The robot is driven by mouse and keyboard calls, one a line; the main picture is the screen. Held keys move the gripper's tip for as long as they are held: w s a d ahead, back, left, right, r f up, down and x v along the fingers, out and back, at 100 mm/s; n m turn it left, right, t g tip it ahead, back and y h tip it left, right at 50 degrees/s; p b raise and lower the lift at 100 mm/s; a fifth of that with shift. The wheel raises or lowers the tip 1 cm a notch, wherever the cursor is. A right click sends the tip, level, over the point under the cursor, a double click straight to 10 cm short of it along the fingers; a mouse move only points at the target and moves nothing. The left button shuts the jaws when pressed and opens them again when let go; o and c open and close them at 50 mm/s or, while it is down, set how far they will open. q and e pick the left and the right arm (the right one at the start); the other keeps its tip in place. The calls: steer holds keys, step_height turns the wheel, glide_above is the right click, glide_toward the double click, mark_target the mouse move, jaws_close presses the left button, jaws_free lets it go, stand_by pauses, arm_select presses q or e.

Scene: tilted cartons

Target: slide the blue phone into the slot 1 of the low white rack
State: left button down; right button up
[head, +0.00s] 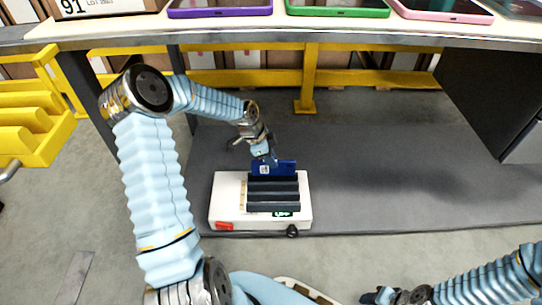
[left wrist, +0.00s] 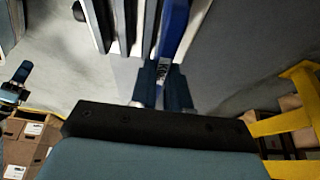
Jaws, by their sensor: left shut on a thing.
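The blue phone (head: 287,167) stands on edge at the back of the low white rack (head: 226,200), which has dark ridges on top. In the left wrist view the phone (left wrist: 172,30) is a blue strip beside the rack's dark and white dividers (left wrist: 118,22). My left gripper (head: 264,158) is shut on the phone's upper part; its fingers also show in the left wrist view (left wrist: 163,88). The phone's lower edge is hidden behind the ridges, so I cannot tell whether it is in a slot. My right gripper (head: 379,296) is low at the bottom edge, away from the rack.
Purple (head: 220,9), green (head: 338,8) and pink-framed (head: 443,10) devices lie on the shelf above. A yellow bin rack (head: 38,140) stands at left. A black knob (head: 292,231) sits at the rack's front. The grey surface right of the rack is clear.

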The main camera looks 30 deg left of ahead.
mark_target(273, 174)
arm_select(q)
steer(key=shift+f+b, duration=1.7)
steer(key=shift+f, duration=1.1)
steer(key=shift+f, duration=0.25)
steer(key=c, duration=1)
jaws_free()
steer(key=shift+c, duration=0.2)
steer(key=shift+r, duration=0.1)
steer(key=p+v, duration=0.3)
steer(key=v, duration=1)
steer(key=shift+s+a+r, duration=0.15)
steer(key=shift+r, duration=0.1)
steer(key=shift+p, duration=0.3)
